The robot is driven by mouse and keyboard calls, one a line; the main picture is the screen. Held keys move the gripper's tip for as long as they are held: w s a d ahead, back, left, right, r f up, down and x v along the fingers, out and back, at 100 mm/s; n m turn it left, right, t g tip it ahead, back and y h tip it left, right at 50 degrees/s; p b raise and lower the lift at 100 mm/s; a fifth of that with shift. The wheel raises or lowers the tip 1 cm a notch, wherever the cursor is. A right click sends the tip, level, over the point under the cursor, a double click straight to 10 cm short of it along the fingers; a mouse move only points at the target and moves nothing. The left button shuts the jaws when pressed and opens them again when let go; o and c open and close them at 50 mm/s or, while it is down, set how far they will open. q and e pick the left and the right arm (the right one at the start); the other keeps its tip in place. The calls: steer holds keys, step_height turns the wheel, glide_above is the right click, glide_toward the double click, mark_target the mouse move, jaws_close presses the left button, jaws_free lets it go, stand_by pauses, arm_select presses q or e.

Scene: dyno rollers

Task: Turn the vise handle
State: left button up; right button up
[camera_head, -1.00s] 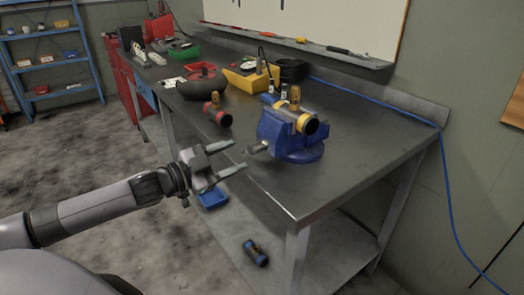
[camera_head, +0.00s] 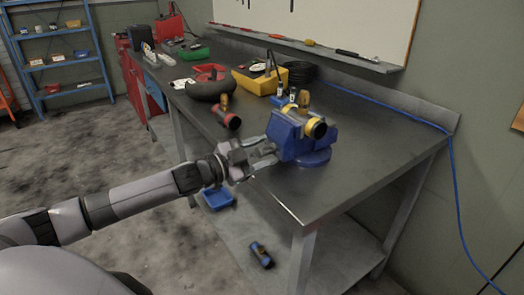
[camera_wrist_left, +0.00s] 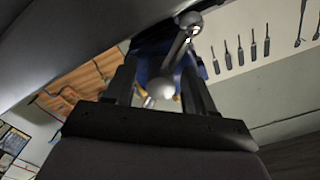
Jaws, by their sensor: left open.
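My left gripper (camera_head: 270,150) is at the vise's near left side, where the handle is; the handle is hard to make out there. In the left wrist view the metal vise handle (camera_wrist_left: 176,54), a bar with a ball at each end, runs between the two fingers of my left gripper (camera_wrist_left: 160,72). The fingers are apart on either side of it; I cannot tell whether they touch it. My right gripper is out of view.
The workbench (camera_head: 370,160) has clear top to the right of the vise. A red-ringed cylinder (camera_head: 228,120), a yellow bin (camera_head: 256,82) and a black coil (camera_head: 300,72) lie behind and left. A blue tray (camera_head: 218,198) and a blue cylinder (camera_head: 262,256) are below.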

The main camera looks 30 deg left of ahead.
arm_select(q)
jaws_close()
steer(key=shift+m, duration=0.4)
steer(key=shift+d+m, duration=0.1)
steer(key=shift+m, duration=2.5)
